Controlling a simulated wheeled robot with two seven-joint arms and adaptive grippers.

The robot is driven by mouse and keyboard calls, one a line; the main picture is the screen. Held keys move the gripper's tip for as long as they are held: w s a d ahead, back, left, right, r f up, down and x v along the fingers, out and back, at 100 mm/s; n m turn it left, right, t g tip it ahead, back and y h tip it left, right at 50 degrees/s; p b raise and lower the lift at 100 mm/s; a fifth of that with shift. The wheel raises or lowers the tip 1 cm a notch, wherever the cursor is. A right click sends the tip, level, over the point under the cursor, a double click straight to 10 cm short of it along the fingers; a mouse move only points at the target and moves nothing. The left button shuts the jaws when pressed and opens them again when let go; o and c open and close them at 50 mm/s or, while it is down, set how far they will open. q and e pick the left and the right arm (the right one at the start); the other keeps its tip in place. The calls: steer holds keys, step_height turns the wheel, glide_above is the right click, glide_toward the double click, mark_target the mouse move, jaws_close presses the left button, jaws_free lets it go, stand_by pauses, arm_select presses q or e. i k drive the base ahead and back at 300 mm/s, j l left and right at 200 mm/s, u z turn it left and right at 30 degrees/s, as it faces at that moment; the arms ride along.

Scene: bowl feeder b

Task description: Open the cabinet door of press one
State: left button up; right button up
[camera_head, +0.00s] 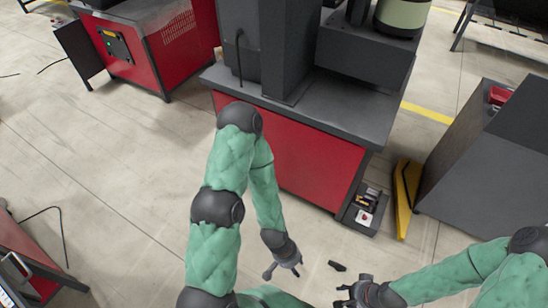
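A press with a dark grey table top (345,108) and a red lower cabinet front (305,165) stands in the middle, ahead of my arms. The red front looks flat and closed; its left part is hidden behind my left arm. No label shows which press is press one. My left gripper (282,274) hangs over the floor in front of the cabinet, apart from it, with its fingers spread and nothing between them. My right gripper (342,297) is low at the bottom edge, fingers apart and empty, also clear of the cabinet.
A small dark object (337,266) lies near my grippers. Floor at left is open.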

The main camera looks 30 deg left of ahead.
mark_target(320, 167)
steer(key=i+j, duration=0.1)
steer(key=j, duration=0.4)
steer(key=i+j+u, duration=0.15)
steer(key=j, duration=0.35)
steer(key=i+j, duration=0.1)
steer(key=j, duration=0.4)
steer(key=i+j+u, duration=0.1)
steer(key=j, duration=0.35)
steer(key=i+j+u, duration=0.1)
steer(key=j, duration=0.4)
steer(key=i+j, duration=0.3)
steer(key=j, duration=0.15)
steer(key=i+j+u, duration=0.1)
steer(key=j, duration=0.35)
steer(key=i+j+u, duration=0.1)
steer(key=i+j, duration=0.15)
steer(key=j, duration=0.2)
